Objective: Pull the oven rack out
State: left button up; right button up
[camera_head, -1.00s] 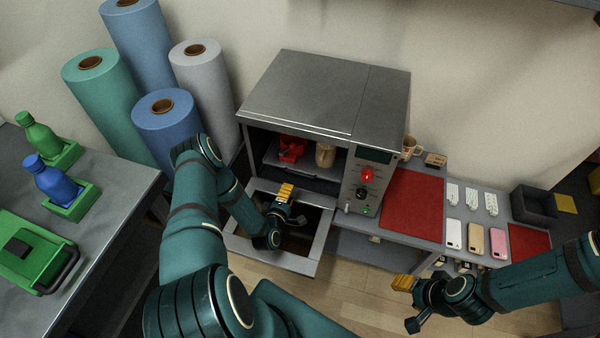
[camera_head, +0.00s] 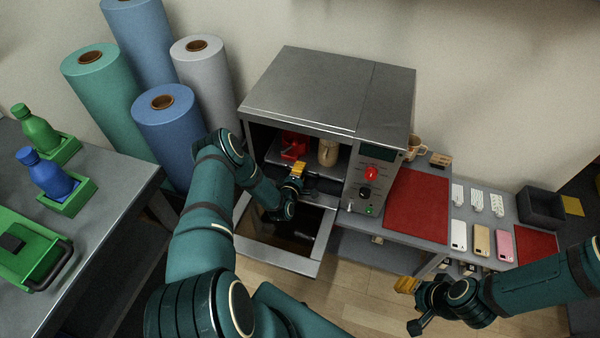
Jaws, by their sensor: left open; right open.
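The grey oven (camera_head: 325,90) stands with its front door (camera_head: 262,258) folded down open. The oven rack (camera_head: 274,158) is inside the oven chamber, bearing a red fixture (camera_head: 294,145) and a tan mug (camera_head: 327,152). My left gripper (camera_head: 302,178) is open at the oven mouth, by the front edge of the rack. Its yellow finger pad overlaps the rack edge in the picture; I cannot tell whether it touches. My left wrist hides part of the rack's front. My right gripper (camera_head: 408,305) is open and empty, low at the right, over the floor and away from the oven.
The control panel (camera_head: 370,182) with a red button is right of the chamber. A red mat (camera_head: 417,205), a cup (camera_head: 414,147) and several phone cases lie on the right bench. Paper rolls (camera_head: 170,130) stand left of the oven. The left table (camera_head: 110,215) holds bottles in green trays.

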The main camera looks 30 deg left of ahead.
pick_arm(q)
grip_shut()
jog(key=shift+s, duration=0.15)
